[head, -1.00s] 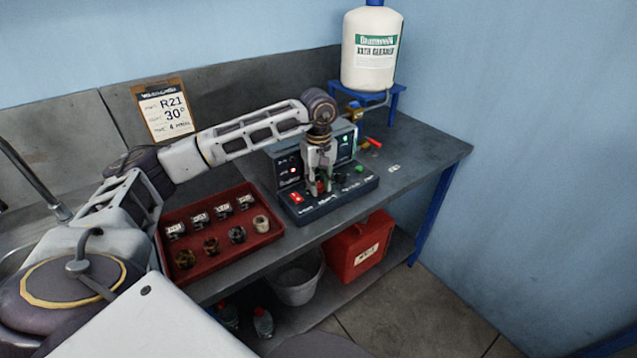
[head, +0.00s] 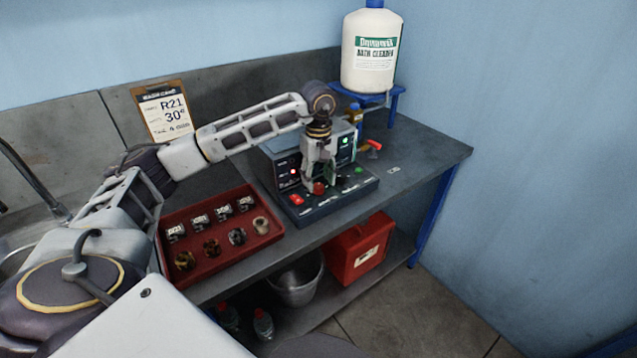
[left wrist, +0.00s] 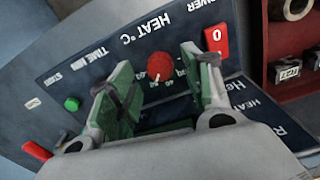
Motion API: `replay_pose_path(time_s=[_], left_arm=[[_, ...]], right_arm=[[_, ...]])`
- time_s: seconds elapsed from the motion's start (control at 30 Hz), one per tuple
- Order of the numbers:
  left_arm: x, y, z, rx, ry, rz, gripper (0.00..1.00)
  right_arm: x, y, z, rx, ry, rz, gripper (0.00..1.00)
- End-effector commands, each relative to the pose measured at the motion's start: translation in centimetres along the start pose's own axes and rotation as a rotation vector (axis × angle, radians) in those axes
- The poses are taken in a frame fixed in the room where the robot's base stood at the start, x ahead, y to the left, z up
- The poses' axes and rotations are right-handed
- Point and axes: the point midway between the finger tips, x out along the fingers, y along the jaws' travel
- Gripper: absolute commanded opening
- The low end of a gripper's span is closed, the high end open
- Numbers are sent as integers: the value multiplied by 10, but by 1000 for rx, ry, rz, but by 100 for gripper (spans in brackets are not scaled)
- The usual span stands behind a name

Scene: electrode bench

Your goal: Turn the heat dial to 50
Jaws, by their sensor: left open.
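The heat dial (left wrist: 160,66) is a round red knob on the dark control panel, with a white pointer line. It also shows in the head view (head: 319,188). In the left wrist view the pointer aims toward the lower edge of the dial, at small numerals too blurred to read surely. My left gripper (head: 319,180) is open over the panel. In the left wrist view its two green-lined fingers (left wrist: 158,84) stand on either side of the dial, apart from it as seen there. My right gripper is not in view.
A red power switch (left wrist: 215,44) and a green button (left wrist: 72,103) sit beside the dial. A red tray (head: 215,262) with several small parts stands left of the unit. A white cleaner bottle (head: 369,60) stands behind. The bench (head: 425,150) is mostly clear at right.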

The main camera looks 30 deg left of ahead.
Motion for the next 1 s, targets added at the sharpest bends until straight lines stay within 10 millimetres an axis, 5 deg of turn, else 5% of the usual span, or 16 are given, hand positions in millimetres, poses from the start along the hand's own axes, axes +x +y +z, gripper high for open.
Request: replay_pose_path(time_s=[0.53, 1.0], left_arm=[[-78, 1, 0, -1, 1, 2, 50], [-98, 0, 0, 0, -1, -1, 50]], right_arm=[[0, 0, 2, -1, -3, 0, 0], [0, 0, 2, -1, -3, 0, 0]])
